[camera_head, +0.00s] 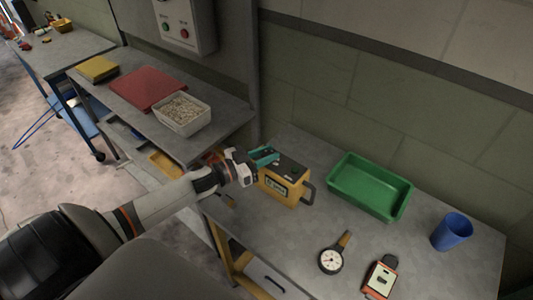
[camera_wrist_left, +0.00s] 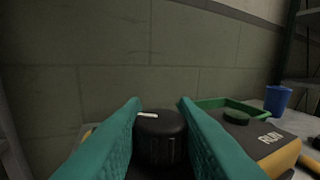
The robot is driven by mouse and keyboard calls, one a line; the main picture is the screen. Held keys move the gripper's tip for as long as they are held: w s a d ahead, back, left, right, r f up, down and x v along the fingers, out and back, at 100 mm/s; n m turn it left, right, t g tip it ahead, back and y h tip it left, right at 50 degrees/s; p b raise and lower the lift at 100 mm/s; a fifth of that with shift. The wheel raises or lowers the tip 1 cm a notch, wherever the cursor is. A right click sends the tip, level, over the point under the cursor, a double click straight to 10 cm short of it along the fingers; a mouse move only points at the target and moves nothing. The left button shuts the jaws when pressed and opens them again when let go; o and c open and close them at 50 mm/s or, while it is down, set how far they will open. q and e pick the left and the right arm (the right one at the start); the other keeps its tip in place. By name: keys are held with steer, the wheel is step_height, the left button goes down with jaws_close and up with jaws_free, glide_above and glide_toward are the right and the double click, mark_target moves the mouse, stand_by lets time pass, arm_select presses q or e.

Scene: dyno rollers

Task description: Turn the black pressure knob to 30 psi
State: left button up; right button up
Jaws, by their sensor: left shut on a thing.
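The black pressure knob (camera_wrist_left: 161,138) stands between the teal fingers of my left gripper in the left wrist view. A white pointer line on its top points to the left. My left gripper (camera_wrist_left: 160,122) is shut on the knob, one finger on each side. In the head view my left gripper (camera_head: 266,157) reaches the top of a yellow and black box (camera_head: 292,186) with a display and a handle. The fingers hide the knob there. Any scale around the knob is hidden, so I cannot read a pressure. My right gripper is not in view.
A green tray (camera_head: 376,205), a blue cup (camera_head: 452,232), a round dial gauge (camera_head: 331,260) and an orange handheld device (camera_head: 379,279) stand on the grey table. A wall is behind. A second black knob (camera_wrist_left: 237,116) sits near the "RUN" label.

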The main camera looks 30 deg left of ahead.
arm_select(q)
steer(key=shift+m+h, duration=0.3)
steer(key=shift+h, duration=0.2)
steer(key=o, duration=1)
steer(key=shift+s+f, duration=0.1)
steer(key=shift+r+b+v, duration=0.1)
steer(key=shift+b+v, duration=0.35)
steer(key=shift+v, duration=2.5)
steer(key=shift+r+b+v, duration=0.15)
steer(key=shift+b+v, duration=0.25)
steer(key=shift+v, duration=2.6)
steer(key=shift+a, duration=0.15)
